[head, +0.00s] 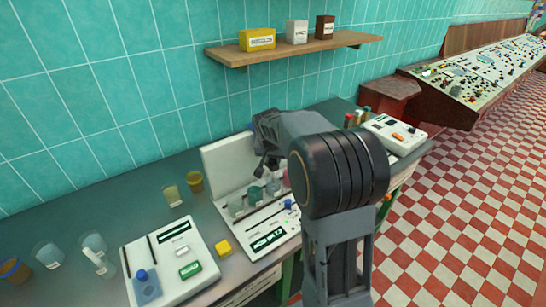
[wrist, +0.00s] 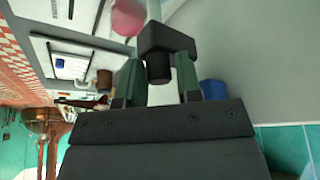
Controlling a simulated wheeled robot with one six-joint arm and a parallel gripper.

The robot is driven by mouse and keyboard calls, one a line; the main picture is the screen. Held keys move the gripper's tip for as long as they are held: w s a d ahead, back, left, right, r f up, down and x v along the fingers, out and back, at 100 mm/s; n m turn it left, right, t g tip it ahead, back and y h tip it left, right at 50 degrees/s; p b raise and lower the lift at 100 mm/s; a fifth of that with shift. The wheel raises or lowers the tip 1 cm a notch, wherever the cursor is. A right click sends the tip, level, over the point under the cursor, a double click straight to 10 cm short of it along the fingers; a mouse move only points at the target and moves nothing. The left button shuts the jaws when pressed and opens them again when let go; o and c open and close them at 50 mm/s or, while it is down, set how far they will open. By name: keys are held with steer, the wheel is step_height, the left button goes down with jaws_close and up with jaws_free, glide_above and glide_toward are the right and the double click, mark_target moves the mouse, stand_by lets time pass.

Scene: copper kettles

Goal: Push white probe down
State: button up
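A white instrument with an upright back panel (head: 226,168) stands on the bench in the head view. Several small beakers (head: 236,206) stand along its front. My gripper (head: 262,166) is low in front of the panel, above the beakers. I cannot pick out the white probe; my arm may hide it. In the wrist view my gripper (wrist: 158,85) shows two greenish-grey side pieces apart, with a black block and short black cylinder between them. I cannot tell whether these are gripper parts or something touched. A pink round thing (wrist: 128,18) is beyond.
Cups stand at left. A wooden shelf (head: 290,50) with boxes is on the tiled wall above.

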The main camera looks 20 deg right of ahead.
steer(key=o, duration=0.3)
steer(key=shift+f, duration=0.25)
steer(key=shift+r, duration=0.25)
steer(key=b+v, duration=0.1)
steer(key=v, duration=1.2)
steer(key=shift+s+r, duration=0.1)
steer(key=shift+r, duration=0.1)
steer(key=s+a+f+n+y, duration=0.1)
steer(key=s+a+f+n, duration=0.1)
steer(key=s, duration=0.4)
steer(key=s+a+f+n, duration=0.2)
steer(key=s+a+f, duration=0.1)
steer(key=s+f, duration=0.2)
steer(key=s+a+f+n+y, duration=0.1)
steer(key=s+f, duration=0.3)
steer(key=s, duration=0.4)
steer(key=shift+a+f+n+y, duration=0.15)
steer(key=shift+a+n+y, duration=0.15)
steer(key=shift+a+n, duration=0.6)
